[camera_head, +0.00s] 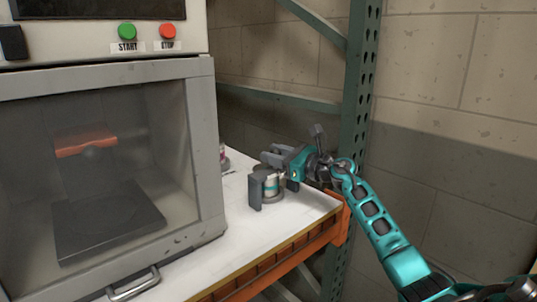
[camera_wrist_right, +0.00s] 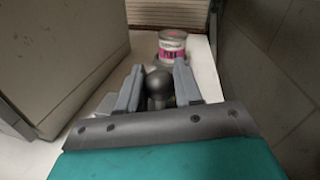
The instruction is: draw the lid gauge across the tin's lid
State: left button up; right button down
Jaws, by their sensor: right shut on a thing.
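My right gripper (camera_head: 264,172) is over the shelf's front part, its fingers pointing left. In the right wrist view its two grey fingers (camera_wrist_right: 157,78) are closed around a dark rounded knob (camera_wrist_right: 159,90), which looks like the lid gauge's handle. The rest of the gauge is hidden. In the head view a tin with a white and teal label (camera_head: 271,188) stands on the shelf just below and behind the fingers, partly covered by them. I cannot tell whether the gauge touches its lid. My left gripper is not in view.
A white tin with a pink label (camera_wrist_right: 172,47) stands farther back on the white shelf (camera_head: 222,236). A grey cabinet (camera_head: 210,150) with START and STOP buttons stands close on the left. A green upright (camera_head: 356,95) and a block wall are at the right.

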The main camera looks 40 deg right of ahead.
jog(key=shift+s+d+r, duration=0.1)
jog(key=shift+s+r, duration=0.1)
jog(key=c, duration=1)
grip_release()
jog(key=shift+o, duration=1.1)
jog(key=shift+f, duration=0.15)
